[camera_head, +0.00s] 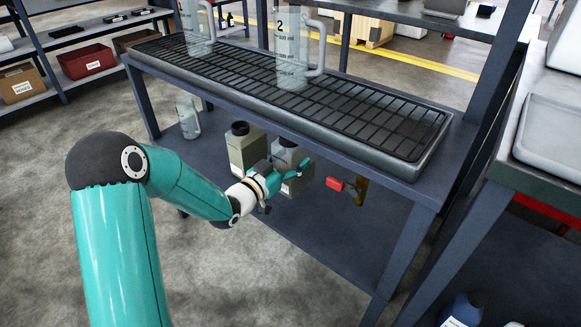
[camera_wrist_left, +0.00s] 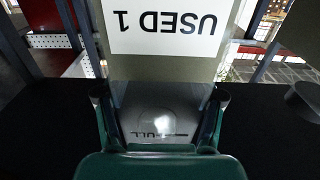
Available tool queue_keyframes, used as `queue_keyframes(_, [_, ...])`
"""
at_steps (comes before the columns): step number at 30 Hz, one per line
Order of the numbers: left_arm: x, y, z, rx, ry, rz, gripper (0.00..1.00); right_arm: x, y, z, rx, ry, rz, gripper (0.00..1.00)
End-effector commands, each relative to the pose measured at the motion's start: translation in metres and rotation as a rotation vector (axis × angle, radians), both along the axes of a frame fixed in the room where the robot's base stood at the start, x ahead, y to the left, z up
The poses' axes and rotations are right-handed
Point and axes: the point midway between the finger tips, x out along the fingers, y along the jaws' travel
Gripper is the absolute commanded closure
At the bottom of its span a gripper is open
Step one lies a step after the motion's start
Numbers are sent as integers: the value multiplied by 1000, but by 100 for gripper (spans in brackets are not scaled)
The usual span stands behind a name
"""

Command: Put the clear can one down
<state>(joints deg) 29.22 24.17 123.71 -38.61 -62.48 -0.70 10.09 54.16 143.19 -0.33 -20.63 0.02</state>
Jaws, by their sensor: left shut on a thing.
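In the left wrist view the held can (camera_wrist_left: 165,70) appears upside down, with a white "USED 1" label and a see-through part marked "FULL". The left gripper's fingers (camera_wrist_left: 160,118) lie on either side of it. The can looks upright at the lower shelf (camera_head: 222,190); whether its base touches the shelf is hidden. My right gripper is not in view.
A grey-green can (camera_head: 247,150) with a black cap stands close left of the held can. A clear jug (camera_head: 188,118) stands further left. A red-handled item (camera_head: 335,183) is to the right. The trolley's top grating (camera_head: 350,110) overhangs the space.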

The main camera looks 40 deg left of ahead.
Motion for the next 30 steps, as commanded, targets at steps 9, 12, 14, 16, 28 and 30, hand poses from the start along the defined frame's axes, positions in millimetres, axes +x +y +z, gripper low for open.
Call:
queue_keyframes(9, [-1, 0, -28, 1, -2, 0, 94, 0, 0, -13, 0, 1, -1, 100])
queue_keyframes(12, [-1, 0, -27, 0, -2, 0, 94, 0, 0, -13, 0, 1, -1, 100])
queue_keyframes(14, [-1, 0, -28, 0, -2, 0, 94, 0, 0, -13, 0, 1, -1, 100])
queue_keyframes(16, [-1, 0, -30, 0, -2, 0, 94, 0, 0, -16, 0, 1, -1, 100])
queue_keyframes(28, [-1, 0, -39, 0, -1, 1, 94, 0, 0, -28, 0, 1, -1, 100])
queue_keyframes(30, [-1, 0, -40, 0, -1, 1, 94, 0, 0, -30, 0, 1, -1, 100])
